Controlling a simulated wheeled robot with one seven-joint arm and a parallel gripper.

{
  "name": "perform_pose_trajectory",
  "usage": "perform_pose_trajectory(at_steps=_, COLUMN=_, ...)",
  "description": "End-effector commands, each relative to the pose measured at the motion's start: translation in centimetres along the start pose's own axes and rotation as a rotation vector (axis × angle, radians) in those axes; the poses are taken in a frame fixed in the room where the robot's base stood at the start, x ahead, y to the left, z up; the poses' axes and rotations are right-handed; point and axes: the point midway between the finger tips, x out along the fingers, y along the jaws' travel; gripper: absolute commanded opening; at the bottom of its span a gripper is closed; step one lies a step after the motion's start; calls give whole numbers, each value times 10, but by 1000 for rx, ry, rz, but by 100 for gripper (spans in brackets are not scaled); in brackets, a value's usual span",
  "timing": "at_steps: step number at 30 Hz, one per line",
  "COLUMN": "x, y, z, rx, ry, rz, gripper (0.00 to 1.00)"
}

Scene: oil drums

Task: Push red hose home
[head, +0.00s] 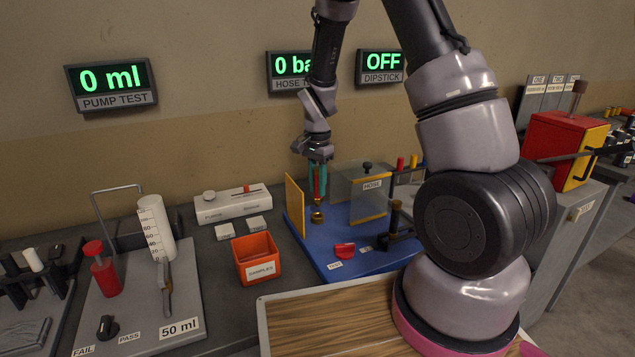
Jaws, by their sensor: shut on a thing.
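My gripper (317,182) reaches down from above with its teal fingers pointing at the blue hose board (318,247). It is shut on a thin red piece, the red hose (317,185), which is largely hidden between the fingers. A small brass fitting (317,215) stands on the board just under the fingertips. I cannot tell whether the hose end touches it or how deep it sits. A clear box (355,195) labelled HOSE stands to the right of my gripper, and a yellow-edged open panel (295,207) stands to its left.
A red knob (344,250) and a black stand with a brass top (397,215) are on the board. An orange samples bin (256,258) stands to the left. The wall displays read 0 ml (110,78) and OFF (382,62); the hose display (288,64) is partly hidden.

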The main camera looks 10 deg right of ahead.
Motion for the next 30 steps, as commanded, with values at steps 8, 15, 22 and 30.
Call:
perform_pose_trajectory(at_steps=8, x=10, y=0, z=0, rx=0, ry=0, rz=1, gripper=0)
perform_pose_trajectory(at_steps=15, x=19, y=0, z=0, rx=0, ry=0, rz=1, gripper=0)
perform_pose_trajectory(at_steps=22, x=27, y=0, z=0, rx=0, ry=0, rz=1, gripper=0)
perform_pose_trajectory(at_steps=30, x=36, y=0, z=0, rx=-1, ry=0, rz=1, gripper=0)
